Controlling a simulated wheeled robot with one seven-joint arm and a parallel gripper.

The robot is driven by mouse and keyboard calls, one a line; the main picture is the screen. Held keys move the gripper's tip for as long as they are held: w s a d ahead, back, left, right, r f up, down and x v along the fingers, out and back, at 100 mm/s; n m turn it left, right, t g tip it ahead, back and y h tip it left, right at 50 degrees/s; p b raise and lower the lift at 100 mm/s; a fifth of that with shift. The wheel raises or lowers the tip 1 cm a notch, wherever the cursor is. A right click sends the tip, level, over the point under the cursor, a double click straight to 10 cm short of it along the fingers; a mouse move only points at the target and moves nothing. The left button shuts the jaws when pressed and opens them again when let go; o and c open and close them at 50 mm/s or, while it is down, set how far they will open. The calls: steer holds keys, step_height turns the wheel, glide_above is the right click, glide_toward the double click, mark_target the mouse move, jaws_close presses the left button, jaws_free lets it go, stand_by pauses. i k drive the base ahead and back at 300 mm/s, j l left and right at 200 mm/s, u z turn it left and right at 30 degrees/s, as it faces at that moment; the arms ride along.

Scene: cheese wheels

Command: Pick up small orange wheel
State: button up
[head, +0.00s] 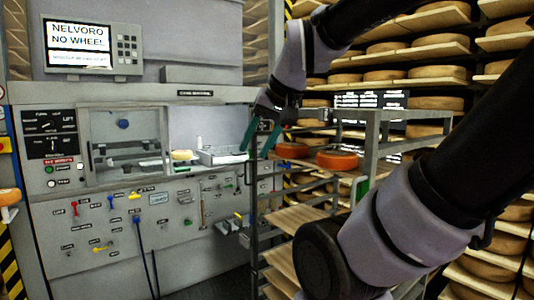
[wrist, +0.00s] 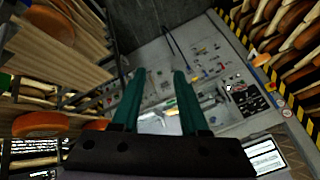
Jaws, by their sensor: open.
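Two orange wheels lie on the top shelf of the metal rack in the head view. The left one (head: 291,150) looks smaller and the right one (head: 337,160) sits nearer; I cannot tell their true sizes. My gripper (head: 260,138) has teal fingers, open and empty, just left of the left wheel and in front of the machine. In the wrist view my gripper (wrist: 155,98) points at the machine panel. An orange wheel (wrist: 38,124) shows at lower left there, and a partly hidden one (wrist: 97,125) beside the left finger. Neither wheel is between the fingers.
The grey machine (head: 150,225) has an open bay, levers and a screen (head: 80,46) reading "NELVORO NO WHEEL". A pale piece (head: 184,155) lies in the bay. The rack (head: 375,135) has posts and lower boards. Shelves of cheese wheels (head: 437,72) stand behind. Another orange wheel (head: 9,197) shows at the left edge.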

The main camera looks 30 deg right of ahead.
mark_target(286, 150)
steer(key=z, duration=0.85)
steer(key=i+j, duration=0.15)
steer(key=j, duration=0.25)
steer(key=i+j, duration=0.15)
steer(key=j, duration=0.3)
steer(key=i+j, duration=0.1)
steer(key=j, duration=0.3)
steer(key=i+j, duration=0.15)
steer(key=j, duration=0.3)
steer(key=z, duration=0.05)
